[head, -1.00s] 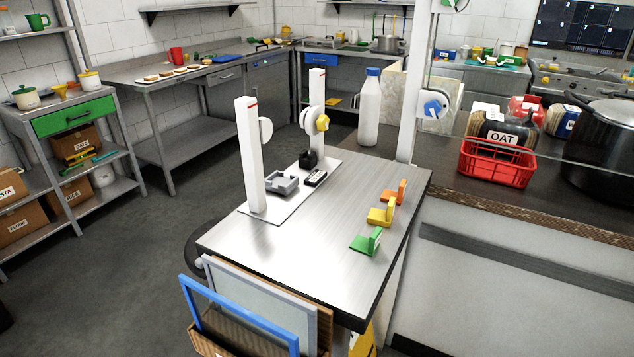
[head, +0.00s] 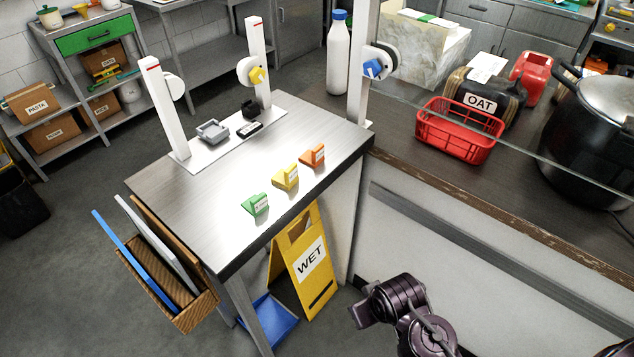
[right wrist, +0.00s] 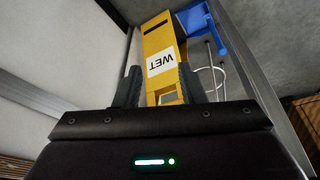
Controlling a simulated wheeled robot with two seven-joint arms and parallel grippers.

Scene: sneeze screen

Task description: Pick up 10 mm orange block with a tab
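The orange block with a tab (head: 313,155) sits on the metal table (head: 205,220), nearest the back right edge of a row of three. A yellow block (head: 286,177) and a green block (head: 256,204) stand in front of it. Each has a small white label, too small to read surely. My right gripper (right wrist: 159,75) is open and empty in the right wrist view, pointing towards the yellow wet-floor sign below the table. Part of my right arm shows at the bottom right of the head view; its fingers are not seen there. My left gripper is out of view.
White posts (head: 167,110) and a grey holder (head: 213,131) stand at the table's back left. A white post with a blue knob (head: 373,68) rises behind the orange block. The wet-floor sign (head: 302,265) stands under the table's right side. A red basket (head: 458,132) is on the counter.

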